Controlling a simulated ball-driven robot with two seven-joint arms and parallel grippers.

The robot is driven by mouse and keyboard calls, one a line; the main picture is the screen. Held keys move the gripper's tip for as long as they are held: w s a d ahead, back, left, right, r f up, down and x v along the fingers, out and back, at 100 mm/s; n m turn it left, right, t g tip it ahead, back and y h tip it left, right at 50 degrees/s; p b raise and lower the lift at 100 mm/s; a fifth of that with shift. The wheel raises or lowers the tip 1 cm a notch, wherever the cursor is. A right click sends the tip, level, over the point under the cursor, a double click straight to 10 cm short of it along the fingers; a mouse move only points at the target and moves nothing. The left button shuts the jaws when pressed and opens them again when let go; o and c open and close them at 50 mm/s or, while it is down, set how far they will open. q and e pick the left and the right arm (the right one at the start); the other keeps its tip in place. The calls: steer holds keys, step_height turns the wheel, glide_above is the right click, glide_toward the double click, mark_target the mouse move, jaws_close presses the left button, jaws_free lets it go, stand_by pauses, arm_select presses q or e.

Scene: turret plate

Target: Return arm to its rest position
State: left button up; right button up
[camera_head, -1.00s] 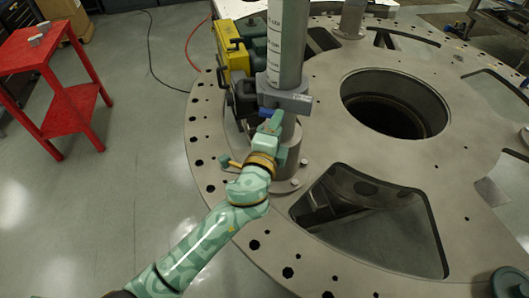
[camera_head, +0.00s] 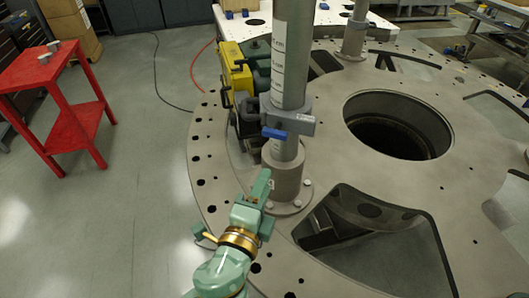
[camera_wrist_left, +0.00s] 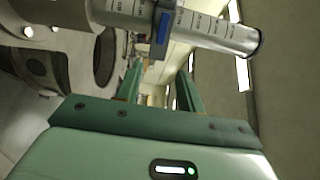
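A grey upright post (camera_head: 291,55) with printed scale marks stands on the round metal turret plate (camera_head: 212,160). A grey clamp (camera_head: 299,121) with a blue handle (camera_head: 275,133) sits around it. My left gripper (camera_head: 262,186) is below the clamp, just left of the post's base and apart from the blue handle. In the left wrist view its two green fingers (camera_wrist_left: 160,80) are spread with nothing between them. The blue handle (camera_wrist_left: 163,28) and the post (camera_wrist_left: 205,28) show beyond the fingertips. My right gripper is in no view.
Yellow and dark green cases (camera_head: 236,66) stand behind the post at the plate's left. A red cart (camera_head: 72,128) stands at the far left. The plate has a large round hole (camera_head: 398,128) and several cutouts.

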arm_select(q)
steer(key=s+a+f+n+g+y, duration=0.1)
steer(key=a+f+n+g+y, duration=0.2)
steer(key=a, duration=0.5)
steer(key=s+a+f+n+g+y, duration=0.1)
steer(key=a+f+n+y, duration=0.25)
steer(key=a+n, duration=0.35)
steer(key=s+a+f+n+g+y, duration=0.35)
steer(key=s+a+g, duration=0.25)
steer(key=s+a, duration=0.5)
step_height(320, 180, down, 32)
steer(key=s+d+n+g+h+b, duration=0.1)
steer(key=s+d+g+h+b, duration=0.15)
steer(key=b, duration=0.45)
steer(key=s+f+n+g+h+b, duration=0.1)
steer(key=s+f+b, duration=0.3)
steer(key=s+f, duration=0.6)
steer(key=s+f+n+g+h+b, duration=0.1)
steer(key=s+f+n+g+b, duration=0.1)
steer(key=s+f, duration=0.8)
step_height(320, 180, down, 6)
steer(key=shift+s+d+r+g+b, duration=0.2)
steer(key=shift+s+g+b, duration=0.25)
steer(key=shift+b, duration=0.55)
